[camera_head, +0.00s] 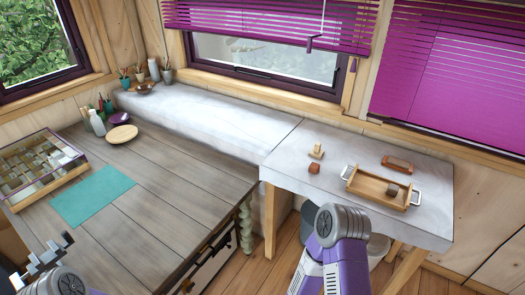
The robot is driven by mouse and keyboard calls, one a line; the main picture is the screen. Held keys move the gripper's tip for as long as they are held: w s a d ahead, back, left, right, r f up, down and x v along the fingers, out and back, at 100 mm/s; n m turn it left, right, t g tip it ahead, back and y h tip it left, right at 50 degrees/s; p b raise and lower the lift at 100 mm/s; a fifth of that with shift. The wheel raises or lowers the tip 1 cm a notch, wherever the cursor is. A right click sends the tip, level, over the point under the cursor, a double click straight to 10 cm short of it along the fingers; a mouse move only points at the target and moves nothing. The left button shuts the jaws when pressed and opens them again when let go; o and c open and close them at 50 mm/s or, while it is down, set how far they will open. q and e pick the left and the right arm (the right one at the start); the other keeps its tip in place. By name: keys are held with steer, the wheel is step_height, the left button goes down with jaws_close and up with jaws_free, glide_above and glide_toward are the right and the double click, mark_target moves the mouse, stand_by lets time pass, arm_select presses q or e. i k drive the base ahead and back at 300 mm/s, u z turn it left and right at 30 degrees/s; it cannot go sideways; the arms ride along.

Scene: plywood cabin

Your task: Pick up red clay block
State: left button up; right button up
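A small reddish-brown block (314,169), which looks like the red clay block, sits on the left part of the white side table. A flatter reddish piece (397,163) lies farther right, behind the wooden tray. A darker brown block (392,189) is in the tray (375,194). My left gripper (42,260) is at the lower left, in front of the grey wooden table; its grey fingers look spread apart, with nothing seen between them. My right arm rises at the bottom centre, in front of the side table; its gripper is not seen. Neither arm touches a block.
A pale wooden piece (316,151) stands just behind the small block. A pale ledge (200,118) runs under the window.

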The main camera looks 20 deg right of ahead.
mark_target(314, 168)
steer(key=z, duration=0.1)
steer(key=i, duration=1.3)
steer(key=z, duration=0.65)
